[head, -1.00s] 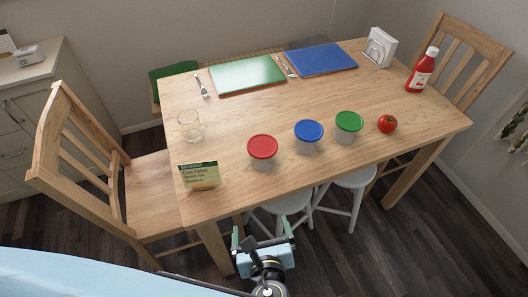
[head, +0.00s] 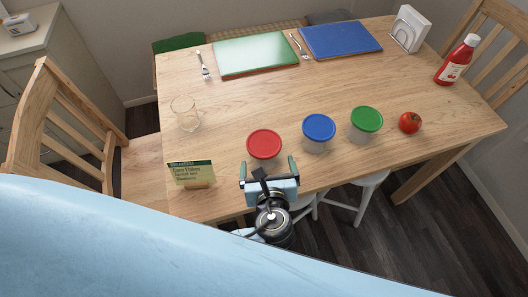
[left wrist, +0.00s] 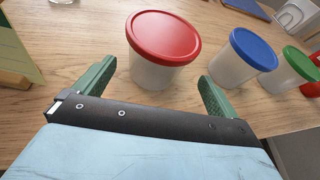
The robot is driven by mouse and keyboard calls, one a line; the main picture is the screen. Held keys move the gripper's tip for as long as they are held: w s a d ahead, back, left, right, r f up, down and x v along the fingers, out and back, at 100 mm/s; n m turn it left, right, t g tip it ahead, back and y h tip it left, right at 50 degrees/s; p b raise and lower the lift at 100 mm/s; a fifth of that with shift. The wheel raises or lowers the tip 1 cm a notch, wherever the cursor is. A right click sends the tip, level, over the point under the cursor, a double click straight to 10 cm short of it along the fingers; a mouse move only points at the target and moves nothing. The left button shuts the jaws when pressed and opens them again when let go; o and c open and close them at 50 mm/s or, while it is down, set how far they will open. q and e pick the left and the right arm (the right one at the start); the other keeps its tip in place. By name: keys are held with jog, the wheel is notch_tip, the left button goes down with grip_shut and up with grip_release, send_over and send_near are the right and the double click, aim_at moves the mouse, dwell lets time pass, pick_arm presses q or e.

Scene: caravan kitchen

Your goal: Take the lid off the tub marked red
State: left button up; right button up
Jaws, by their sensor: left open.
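The tub with the red lid (head: 264,143) stands upright on the table near its front edge, lid on. In the left wrist view the red lid (left wrist: 163,37) sits on a pale translucent tub body (left wrist: 154,74). My left gripper (head: 267,166) is open and empty, just in front of this tub at the table edge. In the left wrist view its green fingers (left wrist: 152,84) are spread, with the tub beyond and between them, apart from them. My right gripper is not in view.
Tubs with a blue lid (head: 318,127) and a green lid (head: 366,118) stand to the right, then a tomato (head: 410,122). A small card sign (head: 190,173) and a glass (head: 186,114) are to the left. The table middle is clear. Ketchup (head: 457,60) stands far right.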

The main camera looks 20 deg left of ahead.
aim_at(264, 146)
pick_arm(q)
jog(key=shift+w+a+f, duration=0.2)
jog(key=shift+w, duration=0.1)
jog(key=b+x, duration=0.1)
jog(key=x, duration=0.2)
jog(key=shift+w+a+f, duration=0.2)
jog(key=shift+a, duration=0.1)
jog(key=shift+w+a+f, duration=0.1)
jog(key=shift+w+f, duration=0.05)
jog(key=shift+w, duration=0.1)
jog(key=shift+c, duration=0.6)
jog(key=c, duration=0.9)
jog(key=shift+r, duration=0.25)
jog(key=shift+c, duration=0.2)
notch_tip(264, 146, up, 4)
jog(key=shift+r+p, duration=0.2)
jog(key=shift+p, duration=0.7)
notch_tip(264, 146, up, 4)
jog(key=shift+r+p, duration=0.15)
jog(key=shift+p, duration=0.65)
jog(key=shift+r, duration=0.5)
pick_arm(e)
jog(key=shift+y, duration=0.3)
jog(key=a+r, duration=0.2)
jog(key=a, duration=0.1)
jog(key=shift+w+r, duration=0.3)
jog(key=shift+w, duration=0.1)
